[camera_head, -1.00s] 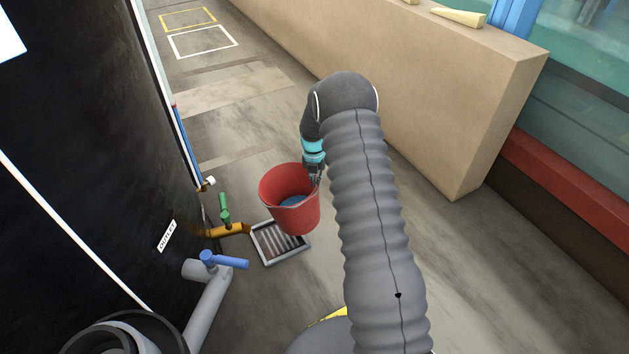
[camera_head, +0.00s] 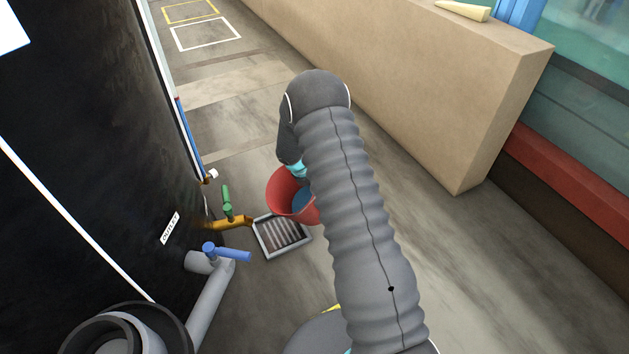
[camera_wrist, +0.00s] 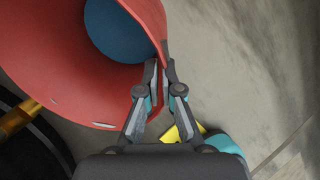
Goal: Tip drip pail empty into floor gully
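The red drip pail (camera_head: 287,192) is partly hidden behind my arm in the head view, with blue water (camera_head: 302,200) inside. In the wrist view my gripper (camera_wrist: 161,68) is shut on the rim of the pail (camera_wrist: 50,50), and the blue water (camera_wrist: 122,28) shows inside. The pail looks held above the floor, close to the floor gully. The gully (camera_head: 262,243) is a square grey-framed grate in the floor, just below and left of the pail. My fingers are hidden in the head view.
A black tank (camera_head: 90,120) stands at the left, with an orange outlet pipe and green valve (camera_head: 227,205) beside the gully. A blue-handled valve (camera_head: 228,252) sits on a grey pipe nearer. A beige wall (camera_head: 400,90) runs along the right. Floor between is clear.

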